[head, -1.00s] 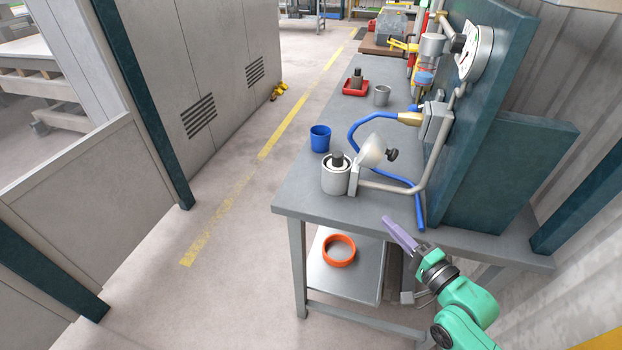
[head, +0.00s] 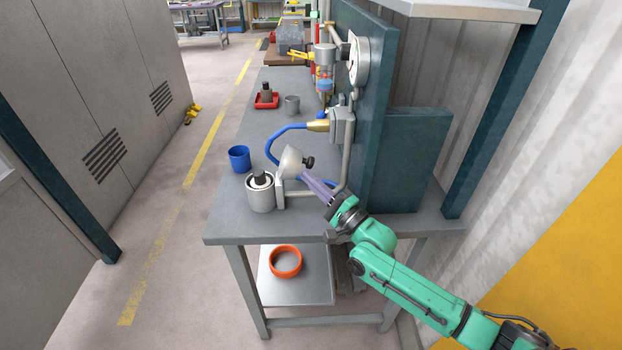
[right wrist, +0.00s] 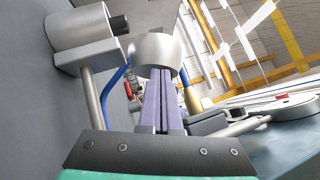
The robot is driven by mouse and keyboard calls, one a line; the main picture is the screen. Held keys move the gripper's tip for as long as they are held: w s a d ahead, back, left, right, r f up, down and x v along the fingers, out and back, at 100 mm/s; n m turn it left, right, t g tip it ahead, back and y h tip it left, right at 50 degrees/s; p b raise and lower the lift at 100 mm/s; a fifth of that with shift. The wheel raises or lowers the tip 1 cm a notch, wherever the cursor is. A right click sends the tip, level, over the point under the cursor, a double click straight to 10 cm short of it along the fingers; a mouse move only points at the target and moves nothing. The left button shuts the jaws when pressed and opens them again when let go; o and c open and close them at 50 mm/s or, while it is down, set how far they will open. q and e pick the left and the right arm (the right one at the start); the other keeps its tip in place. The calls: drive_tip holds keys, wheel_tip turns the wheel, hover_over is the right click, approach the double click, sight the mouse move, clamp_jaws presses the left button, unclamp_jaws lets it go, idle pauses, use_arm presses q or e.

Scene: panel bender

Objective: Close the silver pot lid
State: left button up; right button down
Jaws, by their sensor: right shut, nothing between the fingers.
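The silver pot (head: 260,198) stands upright near the table's front left corner, with a dark cylinder in its mouth. Its lid (head: 288,160) is tilted up at the pot's right, open, with a black knob (head: 308,163) facing right. My right gripper (head: 305,178) is shut and empty, its purple fingers pointing at the lid from the right, just below the knob. In the right wrist view the lid (right wrist: 155,50) is right at the fingertips (right wrist: 164,72); I cannot tell whether they touch. The pot (right wrist: 85,25) shows upper left there. My left gripper is not in view.
A blue cup (head: 239,158) stands behind the pot. A blue hose (head: 279,138) and a bent metal pipe (head: 346,165) run behind and right of the lid, near the dark green panel (head: 408,160).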

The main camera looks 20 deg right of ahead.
idle(0.3)
drive_tip(key=shift+r+n+g+p, duration=0.3)
drive_tip(key=shift+n+p, duration=0.1)
drive_tip(key=shift+p, duration=0.1)
